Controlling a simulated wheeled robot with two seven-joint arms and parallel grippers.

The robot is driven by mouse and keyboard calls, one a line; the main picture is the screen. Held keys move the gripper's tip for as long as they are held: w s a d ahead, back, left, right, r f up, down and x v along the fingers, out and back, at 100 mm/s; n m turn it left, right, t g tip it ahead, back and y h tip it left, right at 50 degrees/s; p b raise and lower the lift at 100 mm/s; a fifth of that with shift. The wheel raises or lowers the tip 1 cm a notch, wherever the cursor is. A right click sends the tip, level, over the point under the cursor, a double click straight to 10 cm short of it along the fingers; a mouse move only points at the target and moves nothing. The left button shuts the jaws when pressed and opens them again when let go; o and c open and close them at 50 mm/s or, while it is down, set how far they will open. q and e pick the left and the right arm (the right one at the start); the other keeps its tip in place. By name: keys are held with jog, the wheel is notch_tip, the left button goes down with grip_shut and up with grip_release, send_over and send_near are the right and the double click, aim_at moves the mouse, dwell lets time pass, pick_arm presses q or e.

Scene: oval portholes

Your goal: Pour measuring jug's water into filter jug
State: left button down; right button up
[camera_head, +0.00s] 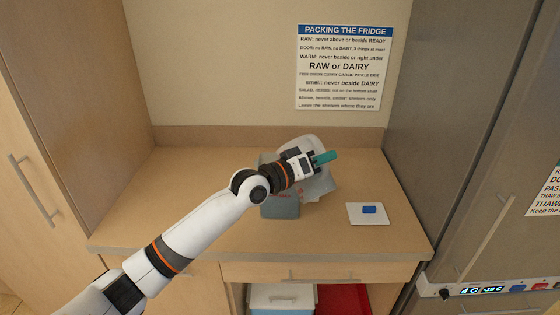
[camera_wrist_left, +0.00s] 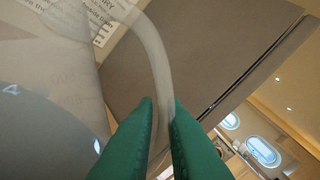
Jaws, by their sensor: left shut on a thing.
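My left gripper (camera_head: 325,157) has teal fingers and is shut on the measuring jug's handle. In the left wrist view the clear, curved handle (camera_wrist_left: 155,45) runs down between the fingertips (camera_wrist_left: 162,115). The measuring jug (camera_head: 318,184) is translucent and looks tilted, partly hidden behind my wrist. Faint reddish scale marks show on its wall in the left wrist view. The filter jug appears to be the grey-blue vessel (camera_head: 278,208) on the counter, below and overlapped by the measuring jug. Water level and flow cannot be made out. My right gripper is out of view.
The wooden counter (camera_head: 190,205) is clear at left. A white board (camera_head: 356,218) with a blue block (camera_head: 369,209) lies at right. A packing sign (camera_head: 345,65) is on the back wall. Tall grey fridge panels close off the right side. A blue-white box (camera_head: 281,298) sits below the counter.

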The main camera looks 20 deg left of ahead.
aim_at(319, 145)
pick_arm(q)
jog(key=shift+w+a+r+n+p, duration=0.2)
jog(key=shift+r+n, duration=0.15)
jog(key=shift+r, duration=0.05)
jog(key=shift+w+a+r+n+p, duration=0.15)
jog(key=shift+a+r+n+p, duration=0.05)
jog(key=shift+r+n, duration=0.15)
dwell(0.5)
jog(key=shift+w+a+r+n+p, duration=0.25)
jog(key=shift+a+r+n+p, duration=0.1)
jog(key=shift+r+n+p, duration=0.25)
dwell(0.8)
jog(key=shift+w+a+r+n+p, duration=0.2)
jog(key=shift+w+a+r+n, duration=0.1)
jog(key=shift+a+r+n, duration=0.15)
jog(key=shift+w+a+r+n+p, duration=0.25)
jog(key=shift+r+n, duration=0.1)
jog(key=shift+r, duration=0.2)
dwell(1.1)
jog(key=shift+w+f, duration=0.1)
jog(key=shift+a+b, duration=0.1)
jog(key=shift+b, duration=0.2)
jog(key=shift+w+a+n+b, duration=0.8)
jog(key=shift+w+a+b, duration=0.05)
jog(key=shift+a+b, duration=0.1)
